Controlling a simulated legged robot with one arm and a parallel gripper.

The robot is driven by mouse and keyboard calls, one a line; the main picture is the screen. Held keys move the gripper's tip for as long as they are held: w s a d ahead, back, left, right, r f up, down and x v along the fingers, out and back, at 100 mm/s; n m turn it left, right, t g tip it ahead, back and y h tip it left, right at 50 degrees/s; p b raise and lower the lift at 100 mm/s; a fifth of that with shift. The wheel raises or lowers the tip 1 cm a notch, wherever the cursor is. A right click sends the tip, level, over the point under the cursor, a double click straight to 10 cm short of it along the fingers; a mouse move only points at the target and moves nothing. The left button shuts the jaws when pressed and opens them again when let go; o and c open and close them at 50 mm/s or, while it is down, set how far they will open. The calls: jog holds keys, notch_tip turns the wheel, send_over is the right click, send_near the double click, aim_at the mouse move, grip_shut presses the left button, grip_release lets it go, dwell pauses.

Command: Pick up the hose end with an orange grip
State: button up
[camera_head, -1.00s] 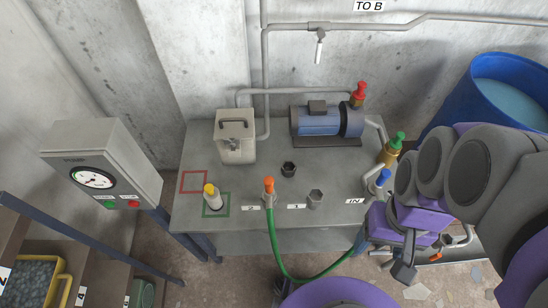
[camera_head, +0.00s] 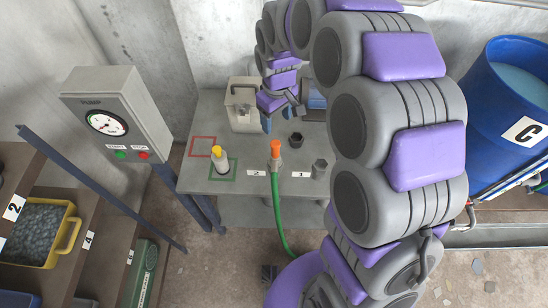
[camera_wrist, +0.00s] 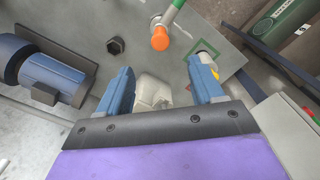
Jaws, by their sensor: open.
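The hose end with the orange grip (camera_head: 275,150) stands upright on the grey table, beside a label "2". A green hose (camera_head: 278,210) runs from it down over the front edge. In the wrist view the orange grip (camera_wrist: 160,38) shows near the top, beyond my fingers. My gripper (camera_head: 275,115) is over the table, behind the orange grip in the head view, apart from it. In the wrist view its two blue fingers (camera_wrist: 162,85) are spread with nothing held between them. My arm hides the table's right part in the head view.
A beige canister (camera_head: 241,105) stands at the back, near my gripper; a blue motor (camera_wrist: 50,80) is at the wrist view's left. A yellow-topped bottle (camera_head: 218,160) and an empty dark socket (camera_head: 296,139) flank the orange grip. A blue barrel (camera_head: 505,100) stands right.

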aim_at(276, 153)
notch_tip(276, 153, down, 18)
jog(key=b, duration=0.4)
jog(key=shift+w+a+r+b, duration=0.1)
jog(key=shift+r+b, duration=0.05)
jog(key=shift+b, duration=0.15)
jog(key=shift+r, duration=0.1)
jog(key=shift+c, duration=0.2)
grip_shut()
